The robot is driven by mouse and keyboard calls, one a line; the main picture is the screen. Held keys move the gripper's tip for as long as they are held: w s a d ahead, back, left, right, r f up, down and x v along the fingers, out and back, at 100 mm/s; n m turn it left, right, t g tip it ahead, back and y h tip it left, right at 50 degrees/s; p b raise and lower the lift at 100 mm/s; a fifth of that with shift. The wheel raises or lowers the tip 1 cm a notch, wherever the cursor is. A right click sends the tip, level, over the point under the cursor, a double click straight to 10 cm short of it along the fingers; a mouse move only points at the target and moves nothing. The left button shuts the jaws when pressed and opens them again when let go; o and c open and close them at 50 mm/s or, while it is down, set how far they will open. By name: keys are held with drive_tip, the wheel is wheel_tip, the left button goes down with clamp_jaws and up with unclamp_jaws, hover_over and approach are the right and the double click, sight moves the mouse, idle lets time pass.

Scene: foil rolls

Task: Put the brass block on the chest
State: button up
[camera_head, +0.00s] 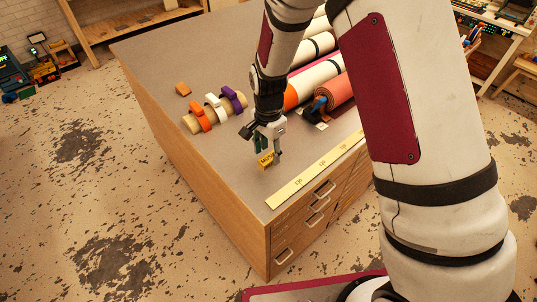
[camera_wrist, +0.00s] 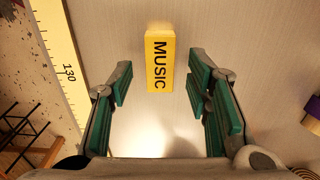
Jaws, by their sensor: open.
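A yellow brass-coloured block (camera_wrist: 160,58) marked MUSIC is on the grey top of the chest, close to its front edge. It also shows in the head view (camera_head: 266,160), just under my gripper (camera_head: 268,151). In the wrist view, my gripper's green-padded fingers (camera_wrist: 161,82) are open, one on each side of the block's near end, with gaps between pads and block. The chest (camera_head: 190,155) is a wooden cabinet with drawers and a grey top.
A yellow ruler strip (camera_head: 315,172) runs along the chest's front edge. Several large rolls (camera_head: 318,82) lie behind and right of my gripper.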

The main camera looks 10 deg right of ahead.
wheel_tip(320, 180, up, 10)
drive_tip(key=b, duration=0.1)
wheel_tip(320, 180, up, 14)
drive_tip(key=n+t, duration=0.2)
drive_tip(key=n, duration=0.3)
hover_over(269, 158)
drive_tip(key=s+d, duration=0.7)
drive_tip(key=s+d+r+n+t, duration=0.1)
drive_tip(key=s+d+r+n, duration=0.1)
drive_tip(key=s, duration=0.5)
drive_tip(key=s+d+r+n+t, duration=0.2)
drive_tip(key=s+d+r+n, duration=0.1)
drive_tip(key=s, duration=0.4)
drive_tip(key=shift+s+d+r+n+t, duration=0.35)
drive_tip(key=shift+r+n, duration=0.25)
drive_tip(key=shift+r, duration=0.35)
